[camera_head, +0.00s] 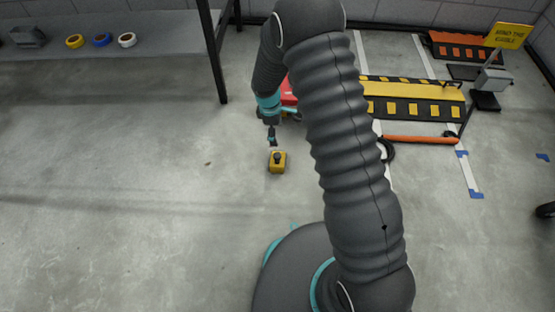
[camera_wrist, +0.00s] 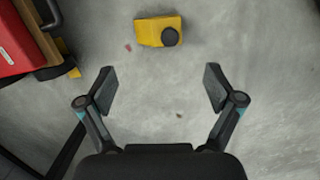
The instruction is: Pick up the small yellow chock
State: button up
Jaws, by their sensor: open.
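The small yellow chock (camera_head: 277,162) lies on the concrete floor near the middle of the head view, with a dark round knob on it. In the wrist view the yellow chock (camera_wrist: 160,31) is near the top, beyond my fingertips and roughly centred between them. My gripper (camera_head: 271,138) points down just above and behind the chock in the head view. In the wrist view my gripper (camera_wrist: 159,85) has its two fingers wide apart with only floor between them. It does not touch the chock.
A red object (camera_head: 288,92) stands behind my arm, partly hidden; a red box (camera_wrist: 20,42) shows at the wrist view's left. A shelf (camera_head: 110,48) holds tape rolls. Yellow-black ramps (camera_head: 415,109) lie at the right.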

aim_at(278, 160)
jog(key=shift+n, duration=0.5)
jog(key=f, duration=1.1)
jog(key=shift+s+d+f+b, duration=0.15)
jog(key=shift+s+f+b, duration=0.15)
jog(key=shift+b, duration=0.1)
jog(key=shift+s+d+f+b, duration=0.1)
jog(key=shift+d+f+b, duration=0.1)
jog(key=shift+f, duration=1.25)
jog(key=shift+s+d+f+b, duration=0.1)
jog(key=shift+f+b, duration=0.1)
jog(key=shift+f, duration=1.2)
jog(key=c, duration=1.5)
jog(key=shift+s, duration=0.1)
